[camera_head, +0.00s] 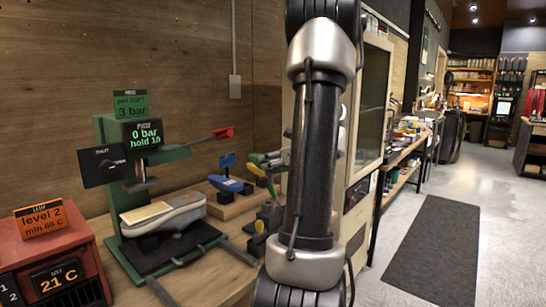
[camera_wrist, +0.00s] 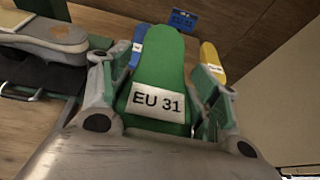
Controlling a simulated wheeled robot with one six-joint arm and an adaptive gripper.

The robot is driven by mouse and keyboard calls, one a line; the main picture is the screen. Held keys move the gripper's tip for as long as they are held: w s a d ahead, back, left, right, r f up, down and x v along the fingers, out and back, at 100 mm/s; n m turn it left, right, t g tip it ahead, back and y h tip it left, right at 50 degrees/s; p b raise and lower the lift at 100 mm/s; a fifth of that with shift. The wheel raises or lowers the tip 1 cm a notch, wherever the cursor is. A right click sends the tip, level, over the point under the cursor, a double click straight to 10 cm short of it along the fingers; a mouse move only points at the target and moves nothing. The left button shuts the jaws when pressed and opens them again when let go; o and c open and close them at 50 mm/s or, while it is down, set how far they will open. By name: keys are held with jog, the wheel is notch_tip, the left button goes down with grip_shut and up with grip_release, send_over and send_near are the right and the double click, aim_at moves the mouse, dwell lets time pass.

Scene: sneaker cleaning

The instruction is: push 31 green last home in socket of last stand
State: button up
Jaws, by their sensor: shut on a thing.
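The green last (camera_wrist: 160,62), with a white "EU 31" label, stands between the fingers of my gripper (camera_wrist: 154,82) in the wrist view. My gripper is shut on it, with one finger along each side. In the head view my arm hides most of this spot. A wooden block, which looks like the last stand (camera_head: 238,206), carries a blue last (camera_head: 230,184). The socket under the green last is hidden, so I cannot tell how deep it sits.
A blue last (camera_wrist: 137,42) and a yellow last (camera_wrist: 210,55) flank the green one. A green press (camera_head: 110,190) with a shoe (camera_head: 163,215) on its pad stands to the left. A red heater box (camera_head: 50,255) is at the front left. A blue sign (camera_head: 227,160) stands behind.

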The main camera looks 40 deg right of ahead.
aim_at(271, 176)
jog(key=shift+s+a+y, duration=0.1)
jog(key=shift+a+y, duration=0.2)
jog(key=shift+a, duration=0.45)
jog(key=shift+f, duration=2.9)
jog(key=shift+f, duration=2.25)
jog(key=o, duration=1.4)
jog(key=shift+f, duration=0.1)
jog(key=shift+s, duration=0.1)
jog(key=v, duration=1.1)
jog(key=shift+s+r, duration=0.3)
jog(key=shift+s, duration=0.05)
